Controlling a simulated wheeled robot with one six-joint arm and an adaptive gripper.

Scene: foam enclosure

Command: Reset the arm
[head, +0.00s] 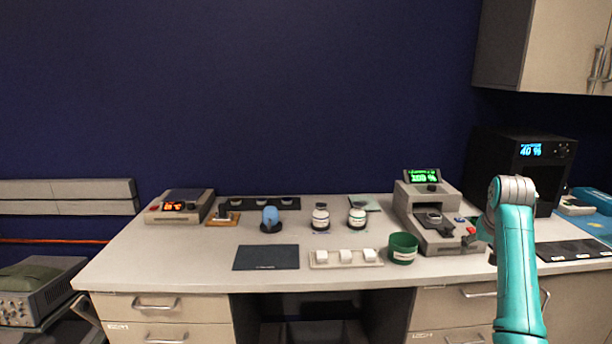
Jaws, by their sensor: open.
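My teal arm (517,265) rises from the lower right edge in the head view and bends at a grey joint (513,190) at its top. My gripper (487,246) shows only in part, just left of the upper arm and in front of the right side of the grey machine. It is open. I see nothing held in it, though much of it is hidden behind the arm link.
On the bench (190,262) stand a grey machine with a green display (422,177), a green cup (402,248), two white jars (320,217), a white block rack (346,258) and a dark mat (266,257). A black box (520,160) and wall cabinet (560,45) are at right.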

